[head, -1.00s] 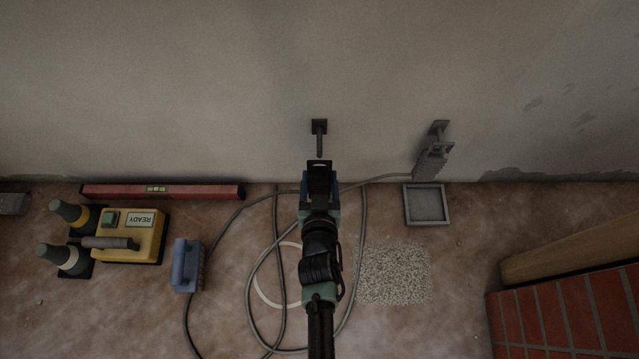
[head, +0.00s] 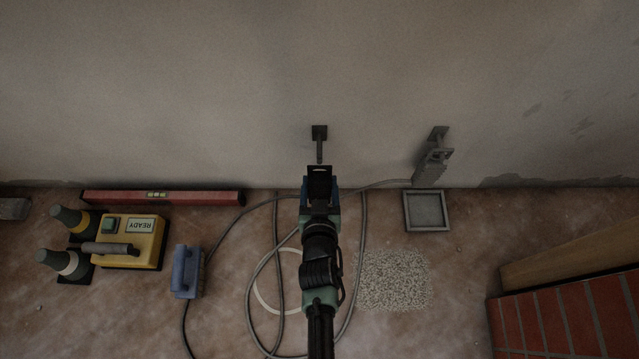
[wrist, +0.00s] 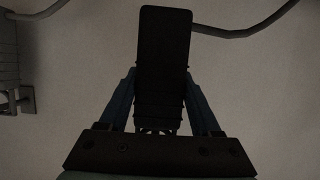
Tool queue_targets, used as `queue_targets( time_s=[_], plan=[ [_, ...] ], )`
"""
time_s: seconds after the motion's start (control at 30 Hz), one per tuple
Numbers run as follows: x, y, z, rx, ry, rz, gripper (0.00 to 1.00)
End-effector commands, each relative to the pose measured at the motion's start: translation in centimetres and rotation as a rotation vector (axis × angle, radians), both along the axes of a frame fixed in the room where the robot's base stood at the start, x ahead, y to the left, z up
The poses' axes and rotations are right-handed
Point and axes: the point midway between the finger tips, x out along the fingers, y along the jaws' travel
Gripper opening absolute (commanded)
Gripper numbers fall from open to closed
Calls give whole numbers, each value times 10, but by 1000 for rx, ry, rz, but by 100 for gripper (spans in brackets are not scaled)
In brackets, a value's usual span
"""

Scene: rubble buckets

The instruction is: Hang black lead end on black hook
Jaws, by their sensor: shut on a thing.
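The black hook (head: 319,133) is fixed to the wall, with a plate and a short peg pointing down in the head view. My gripper (head: 319,190) is in front of the wall, just below the hook in the picture. Its blue fingers are shut on the black lead end (head: 319,178), a dark block. In the wrist view the black lead end (wrist: 163,60) stands up between the fingers of my gripper (wrist: 163,95) and hides what is behind it. The peg's tip is close to the lead end; I cannot tell if they touch.
A grey ribbed piece (head: 432,165) hangs on a second wall hook (head: 438,131), above a grey tray (head: 427,211). Cable (head: 363,230) loops on the floor. A yellow box (head: 130,240), brush (head: 187,270), red level (head: 160,198) and bricks (head: 570,325) lie around.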

Motion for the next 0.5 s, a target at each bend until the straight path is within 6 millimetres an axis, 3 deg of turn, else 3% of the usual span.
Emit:
queue_targets(
  time_s=[0.5],
  plan=[
    [19,0,1,0,-2,1,0]
  ],
)
